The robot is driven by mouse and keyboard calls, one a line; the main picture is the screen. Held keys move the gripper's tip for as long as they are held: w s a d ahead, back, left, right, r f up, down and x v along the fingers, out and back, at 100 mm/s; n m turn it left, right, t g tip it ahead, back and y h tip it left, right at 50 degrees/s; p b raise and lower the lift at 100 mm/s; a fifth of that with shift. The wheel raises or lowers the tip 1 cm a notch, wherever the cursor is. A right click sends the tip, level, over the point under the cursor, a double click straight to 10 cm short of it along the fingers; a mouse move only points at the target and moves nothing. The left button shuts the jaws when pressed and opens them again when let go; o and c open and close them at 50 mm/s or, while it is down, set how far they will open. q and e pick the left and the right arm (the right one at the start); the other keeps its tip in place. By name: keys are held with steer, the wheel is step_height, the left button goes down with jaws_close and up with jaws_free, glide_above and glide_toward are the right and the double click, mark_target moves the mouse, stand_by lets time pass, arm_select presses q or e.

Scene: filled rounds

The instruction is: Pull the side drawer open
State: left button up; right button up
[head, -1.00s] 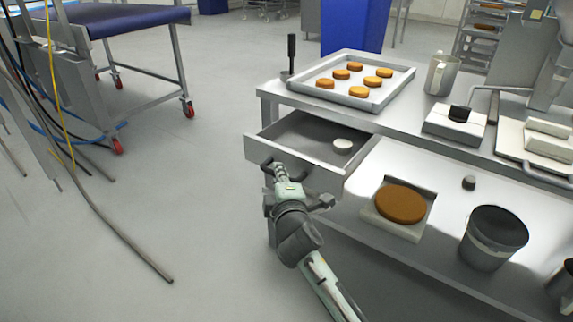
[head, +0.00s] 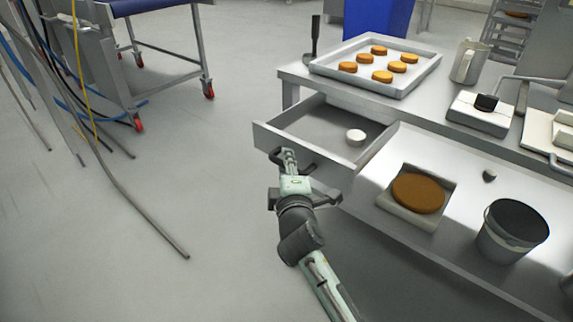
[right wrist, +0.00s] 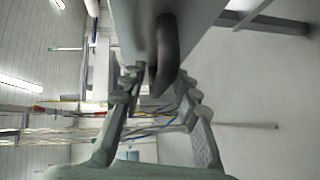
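The side drawer (head: 262,137) is under the left end of the steel table and stands well open, its front tilted across the picture. A dark bar handle (head: 274,157) is on its front; it also shows in the right wrist view (right wrist: 166,55), between the fingers. My right gripper (head: 287,160) is at the handle and looks shut on it; its fingertips (right wrist: 158,88) lie on either side of the bar. Contact is partly hidden in the head view. A small white round thing (head: 355,136) lies inside the drawer. My left gripper is not in view.
A tray (head: 388,92) with several orange-brown rounds stands on the steel table (head: 437,122). The lower shelf (head: 455,210) carries a large brown round (head: 417,193) and a dark bucket (head: 512,230). Floor left of the drawer is open, with a loose pole or hose (head: 140,212) farther left.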

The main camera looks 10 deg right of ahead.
steer(key=shift+s, duration=0.2)
steer(key=s+a+r, duration=0.1)
steer(key=s, duration=1)
steer(key=shift+s+a+r, duration=0.15)
steer(key=shift+s+r, duration=0.1)
steer(key=shift+r, duration=0.15)
steer(key=shift+f, duration=0.1)
